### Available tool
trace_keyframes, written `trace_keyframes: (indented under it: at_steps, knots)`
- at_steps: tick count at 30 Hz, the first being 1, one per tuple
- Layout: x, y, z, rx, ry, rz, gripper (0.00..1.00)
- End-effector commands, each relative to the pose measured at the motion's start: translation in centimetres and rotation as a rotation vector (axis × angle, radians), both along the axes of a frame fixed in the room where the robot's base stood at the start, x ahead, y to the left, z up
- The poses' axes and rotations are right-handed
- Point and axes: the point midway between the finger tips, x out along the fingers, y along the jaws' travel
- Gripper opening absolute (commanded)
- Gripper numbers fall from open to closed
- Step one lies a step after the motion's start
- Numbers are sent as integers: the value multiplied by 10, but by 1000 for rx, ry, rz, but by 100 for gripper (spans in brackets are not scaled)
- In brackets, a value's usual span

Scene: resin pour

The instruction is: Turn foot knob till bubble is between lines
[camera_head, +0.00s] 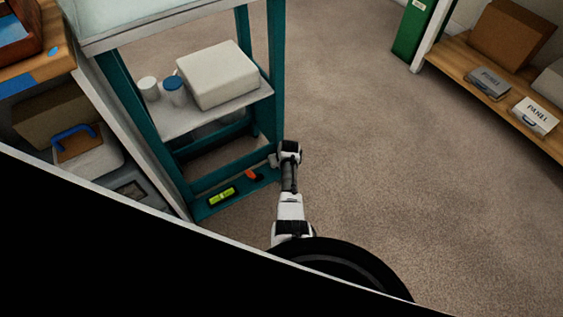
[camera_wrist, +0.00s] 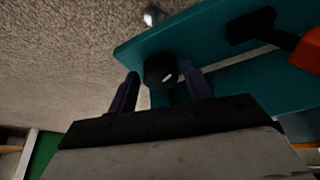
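A black round foot knob (camera_wrist: 160,70) shows in the wrist view at the end of a teal rail. My gripper (camera_wrist: 160,72) is open, with one finger on each side of the knob and a small gap showing on both sides. In the head view my gripper and wrist (camera_head: 286,152) are by the right foot of the teal stand (camera_head: 277,75), and they hide the knob there. A yellow-green spirit level (camera_head: 221,197) lies on the low teal rail. Its bubble and lines are too small to read.
An orange-handled tool (camera_head: 253,175) with a black head lies on the rail near my gripper; its orange handle also shows in the wrist view (camera_wrist: 308,50). The stand's shelf (camera_head: 195,123) holds a white box and tubs. Carpet to the right is clear.

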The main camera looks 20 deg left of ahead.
Motion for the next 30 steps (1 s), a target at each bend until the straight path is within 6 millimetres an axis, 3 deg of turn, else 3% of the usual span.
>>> trace_keyframes:
  at_steps: [14, 30]
  knots:
    - [0, 0, 9, 2, -3, 1, 60]
    - [-19, -15, 70, 2, -2, 0, 60]
